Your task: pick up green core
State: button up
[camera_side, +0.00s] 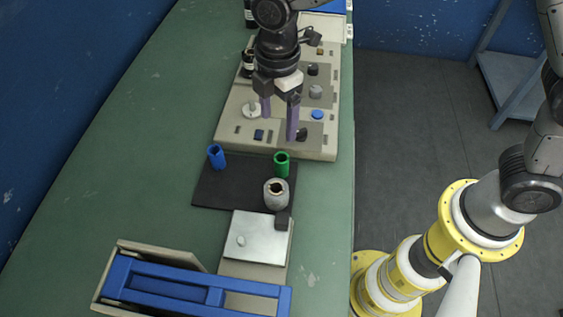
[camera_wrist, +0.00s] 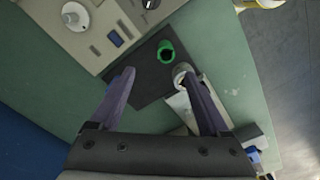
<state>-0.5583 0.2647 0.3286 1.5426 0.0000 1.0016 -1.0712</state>
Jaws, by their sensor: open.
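The green core (camera_side: 282,164) is a short hollow cylinder standing upright on a black mat (camera_side: 215,195) in the side view. It also shows in the wrist view (camera_wrist: 166,51), ahead of the fingers and between their lines. My gripper (camera_side: 280,120) is open and empty. In the side view it hangs over the near part of the beige panel, behind the green core and apart from it. In the wrist view the gripper's two purple fingers (camera_wrist: 160,92) are spread wide.
A blue core (camera_side: 216,157) stands on the mat's left side. A grey roll (camera_side: 276,194) stands close in front of the green core. The beige panel (camera_side: 228,134) carries knobs and buttons. A metal plate (camera_side: 262,240) and a blue frame (camera_side: 180,288) lie nearer. Green table is clear at left.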

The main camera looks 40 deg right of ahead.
aim_at(282, 160)
jog(key=f, duration=0.8)
jog(key=shift+s+a+f, duration=0.15)
jog(key=shift+s+f, duration=0.1)
jog(key=shift+f, duration=0.1)
jog(key=f, duration=0.4)
jog(key=shift+s, duration=0.4)
jog(key=shift+f, duration=0.65)
jog(key=shift+c, duration=0.3)
grip_shut()
